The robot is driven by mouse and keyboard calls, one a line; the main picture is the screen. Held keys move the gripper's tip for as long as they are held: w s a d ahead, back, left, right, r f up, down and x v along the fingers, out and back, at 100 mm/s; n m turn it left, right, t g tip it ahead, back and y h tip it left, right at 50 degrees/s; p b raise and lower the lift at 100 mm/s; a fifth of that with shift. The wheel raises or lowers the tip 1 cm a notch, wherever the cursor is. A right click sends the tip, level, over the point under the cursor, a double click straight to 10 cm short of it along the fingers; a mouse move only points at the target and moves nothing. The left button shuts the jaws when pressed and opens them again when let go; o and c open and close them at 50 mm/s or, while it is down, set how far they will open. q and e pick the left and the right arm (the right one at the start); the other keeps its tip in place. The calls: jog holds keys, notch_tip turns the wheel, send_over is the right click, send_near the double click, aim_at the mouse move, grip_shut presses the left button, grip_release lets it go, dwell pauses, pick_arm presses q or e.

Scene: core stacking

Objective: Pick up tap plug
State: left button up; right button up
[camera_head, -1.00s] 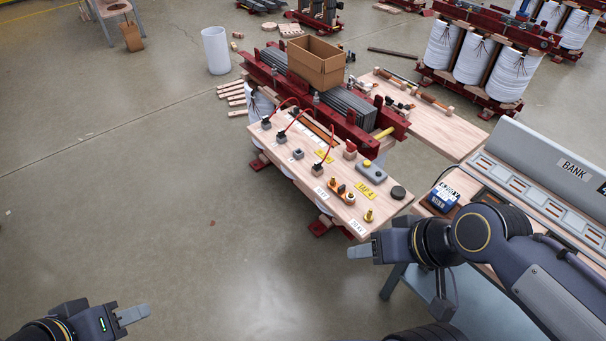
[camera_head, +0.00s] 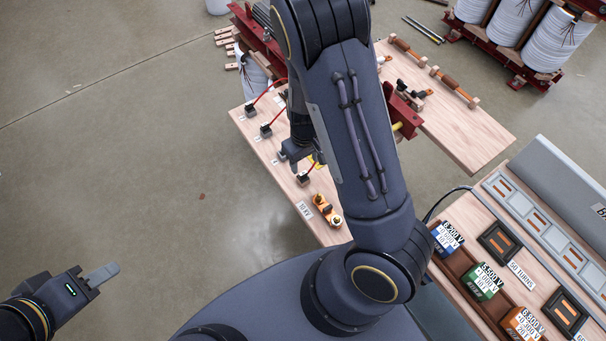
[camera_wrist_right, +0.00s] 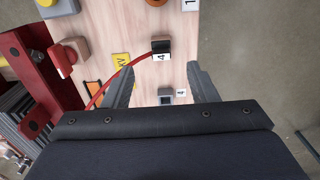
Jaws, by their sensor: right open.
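The tap plug on a red cable is a dark block (camera_wrist_right: 160,46) beside a label that looks like 4 on the wooden tap board; it also shows in the head view (camera_head: 303,180). My right gripper (camera_wrist_right: 162,82) is open and empty above the board; in the head view it is partly hidden by my arm (camera_head: 292,160). The plug is just beyond its fingertips, roughly between their lines. A small grey socket (camera_wrist_right: 166,96) without a cable lies between the fingers. Two more red-cabled plugs (camera_head: 251,110) (camera_head: 266,130) stand farther along the board. My left gripper (camera_head: 102,276) is over bare floor, apart from everything.
An orange part (camera_head: 325,210) sits near the board's front end. A red core clamp (camera_wrist_right: 45,80) runs beside the board. A bench with blue (camera_head: 447,238), green (camera_head: 483,283) and orange (camera_head: 522,325) boxes stands at right. Floor at left is clear.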

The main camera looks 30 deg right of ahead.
aim_at(303, 173)
jog(key=f, duration=0.7)
jog(key=shift+w+a+f, duration=0.1)
jog(key=shift+w+f, duration=0.15)
jog(key=shift+w, duration=0.1)
jog(key=c, duration=1.1)
jog(key=shift+r, duration=0.15)
